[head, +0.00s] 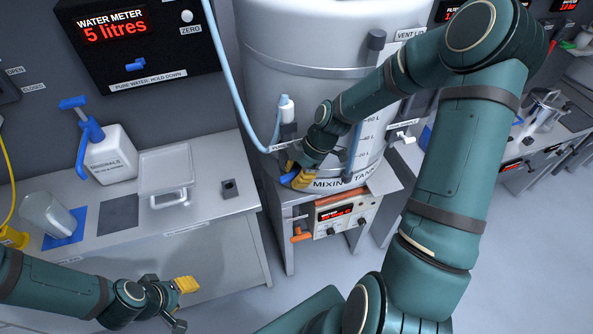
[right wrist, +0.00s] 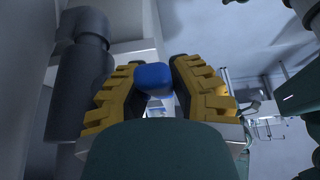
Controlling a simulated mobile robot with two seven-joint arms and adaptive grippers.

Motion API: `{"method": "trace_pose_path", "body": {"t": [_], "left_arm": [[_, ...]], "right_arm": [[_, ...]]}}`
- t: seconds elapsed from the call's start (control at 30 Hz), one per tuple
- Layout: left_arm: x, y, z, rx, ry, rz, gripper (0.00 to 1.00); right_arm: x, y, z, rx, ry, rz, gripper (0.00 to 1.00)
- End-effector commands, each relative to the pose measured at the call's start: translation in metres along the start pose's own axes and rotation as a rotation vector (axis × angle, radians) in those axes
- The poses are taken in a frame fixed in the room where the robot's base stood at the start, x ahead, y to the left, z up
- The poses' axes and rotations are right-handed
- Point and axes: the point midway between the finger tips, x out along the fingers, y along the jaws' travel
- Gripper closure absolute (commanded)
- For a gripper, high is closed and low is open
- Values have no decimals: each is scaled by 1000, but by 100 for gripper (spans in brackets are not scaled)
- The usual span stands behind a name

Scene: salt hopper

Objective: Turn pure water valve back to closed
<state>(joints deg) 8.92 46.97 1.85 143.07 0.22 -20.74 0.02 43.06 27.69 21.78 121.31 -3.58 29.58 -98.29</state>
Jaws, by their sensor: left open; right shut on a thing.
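My right gripper (head: 297,180) is at the lower front left of the steel mixing tank (head: 290,40). Its yellow fingers are shut on a blue handle (right wrist: 153,79), which shows between the pads in the right wrist view. The arm and fingers hide most of this handle in the head view, and its valve body cannot be made out. A blue lever (head: 135,66) sits on the water meter panel (head: 150,35), above a label reading pure water, hold down. My left gripper (head: 182,303) is open and empty, low in front of the bench.
A light blue hose (head: 226,75) runs down to a white fitting (head: 286,108) by the tank. The bench holds a minerals pump bottle (head: 110,155), a clear container (head: 48,215) and a lidded tray (head: 165,172). A control box (head: 345,215) sits under the tank. Floor at right is clear.

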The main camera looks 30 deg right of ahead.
Motion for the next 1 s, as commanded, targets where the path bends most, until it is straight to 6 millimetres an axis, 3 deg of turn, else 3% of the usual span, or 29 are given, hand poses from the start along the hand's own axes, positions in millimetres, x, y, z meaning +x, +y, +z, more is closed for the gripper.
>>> {"method": "trace_pose_path", "body": {"t": [0.4, 0.97, 1.0], "left_arm": [[-5, 2, -1, 0, 0, 1, 54], [-5, 2, -1, 0, 1, 1, 54], [-5, 2, -1, 0, 1, 1, 54]], "right_arm": [[2, -1, -1, 2, 159, -4, 100], [2, -1, -1, -1, 181, -5, 100], [2, -1, -1, -1, 180, -5, 63]]}}
